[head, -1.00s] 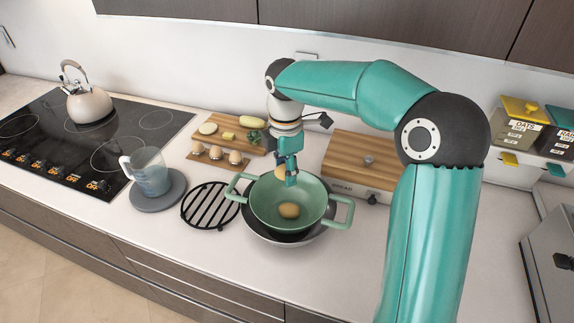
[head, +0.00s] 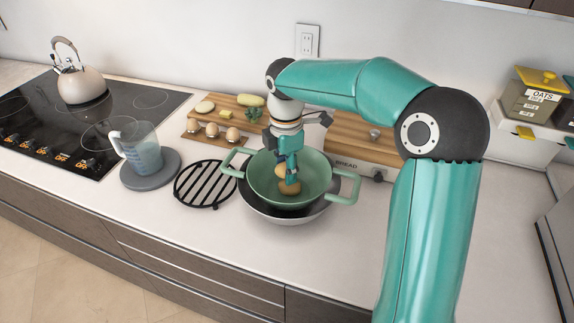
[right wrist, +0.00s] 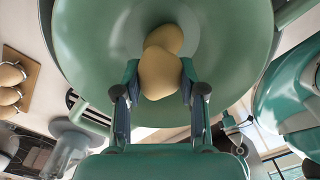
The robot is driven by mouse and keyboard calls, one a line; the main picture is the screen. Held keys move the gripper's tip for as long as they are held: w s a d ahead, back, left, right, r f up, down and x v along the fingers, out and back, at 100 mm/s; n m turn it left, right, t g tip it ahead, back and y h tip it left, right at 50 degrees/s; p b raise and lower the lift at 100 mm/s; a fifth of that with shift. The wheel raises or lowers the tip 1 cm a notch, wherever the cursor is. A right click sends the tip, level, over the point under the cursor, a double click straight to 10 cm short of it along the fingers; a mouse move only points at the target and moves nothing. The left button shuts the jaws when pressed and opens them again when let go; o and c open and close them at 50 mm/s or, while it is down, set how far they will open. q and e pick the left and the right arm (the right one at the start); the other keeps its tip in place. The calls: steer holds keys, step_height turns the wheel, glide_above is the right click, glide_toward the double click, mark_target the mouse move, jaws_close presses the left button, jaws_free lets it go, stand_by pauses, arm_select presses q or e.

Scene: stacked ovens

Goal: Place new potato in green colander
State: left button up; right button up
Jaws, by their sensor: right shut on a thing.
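The green colander (head: 318,170) sits in a pan on the counter; it also fills much of the right wrist view (right wrist: 85,40). My right gripper (head: 291,176) reaches down into the colander from above. It is shut on a tan new potato (right wrist: 160,73), which shows between the two fingers in the right wrist view. A second potato (head: 289,188) lies in the colander's bottom, right by the held one; it shows just behind it in the right wrist view (right wrist: 165,38). I cannot tell whether the two touch. My left gripper is not in view.
A black round trivet (head: 206,184) and a measuring jug (head: 141,149) on a grey disc stand left of the colander. Eggs (head: 212,130) and a cutting board (head: 239,115) lie behind. A bread box (head: 352,150) stands behind right. The counter at front right is clear.

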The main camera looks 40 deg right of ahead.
steer(key=o, duration=1.2)
step_height(320, 180, up, 7)
steer(key=p, duration=0.6)
steer(key=shift+r+p, duration=0.15)
steer(key=shift+p, duration=0.2)
steer(key=shift+s, duration=0.1)
